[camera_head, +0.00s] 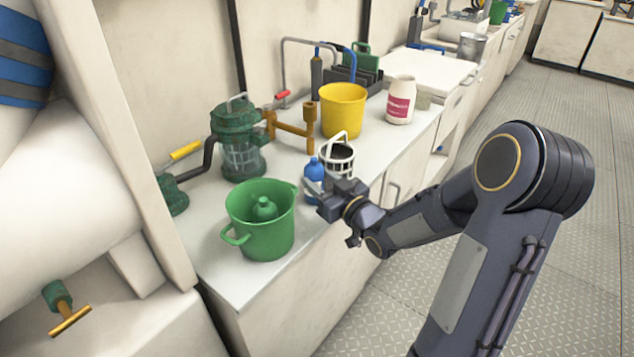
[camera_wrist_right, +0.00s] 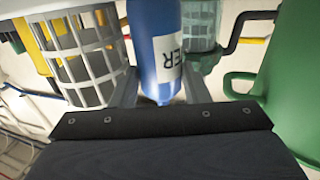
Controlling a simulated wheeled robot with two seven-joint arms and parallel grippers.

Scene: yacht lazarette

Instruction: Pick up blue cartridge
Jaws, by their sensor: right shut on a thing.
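The blue cartridge (camera_head: 314,174) stands upright on the white counter, between the green bucket and a small basket. My right gripper (camera_head: 322,188) reaches it from the right and is shut on it, with its lower part partly hidden by the gripper. In the right wrist view the blue cartridge (camera_wrist_right: 155,45), with a white label, sits between the two fingers of my right gripper (camera_wrist_right: 155,85). I cannot tell whether it is lifted off the counter. My left gripper is not in view.
A green strainer housing (camera_head: 238,140), a yellow bucket (camera_head: 343,110) and a white bottle (camera_head: 400,100) stand farther back.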

